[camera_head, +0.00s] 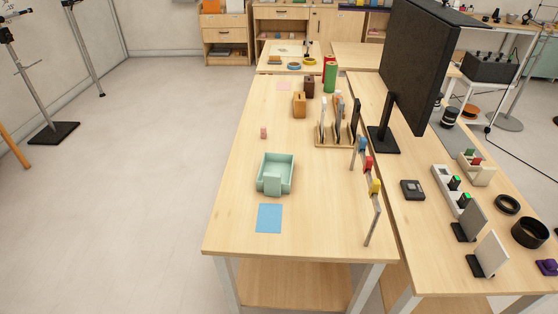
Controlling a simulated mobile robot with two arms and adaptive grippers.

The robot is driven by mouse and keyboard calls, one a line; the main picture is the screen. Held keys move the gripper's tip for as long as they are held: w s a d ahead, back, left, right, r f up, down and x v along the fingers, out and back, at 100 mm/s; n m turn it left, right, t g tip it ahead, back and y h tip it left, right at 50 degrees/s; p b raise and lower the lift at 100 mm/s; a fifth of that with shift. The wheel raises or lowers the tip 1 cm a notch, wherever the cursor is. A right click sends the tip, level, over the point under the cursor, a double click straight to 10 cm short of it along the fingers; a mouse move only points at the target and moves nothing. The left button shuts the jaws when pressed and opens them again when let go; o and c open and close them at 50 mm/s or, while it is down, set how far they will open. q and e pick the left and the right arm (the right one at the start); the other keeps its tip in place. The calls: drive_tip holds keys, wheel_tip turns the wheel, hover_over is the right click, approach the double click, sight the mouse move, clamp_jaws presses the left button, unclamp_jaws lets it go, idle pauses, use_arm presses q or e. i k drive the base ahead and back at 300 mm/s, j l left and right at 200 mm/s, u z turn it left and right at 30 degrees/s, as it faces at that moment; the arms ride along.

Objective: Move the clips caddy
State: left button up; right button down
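I cannot tell for certain which thing is the clips caddy. A mint-green open box (262,170) with a raised front tab stands on the near wooden table and looks empty. A blue square (269,218) lies flat just in front of it, apart from it. A small cream holder (484,176) with red and green pieces stands on the right table. Blue, red and yellow clip-like pieces, including a yellow one (375,187), sit along a thin grey bar at the near table's right edge. Neither of my grippers is in view.
A wooden rack (335,146) with upright pieces stands right of centre. Wooden blocks (299,104), red and green cylinders and a pink square (283,86) lie farther back. A large black screen (421,65) stands at right. The near table's left side is mostly clear.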

sight(274, 177)
drive_tip(key=k+z, duration=0.15)
drive_tip(key=z, duration=1.1)
drive_tip(key=i+j+z, duration=0.1)
drive_tip(key=j, duration=1.4)
drive_tip(key=i+j+z, duration=0.15)
drive_tip(key=j, duration=1.35)
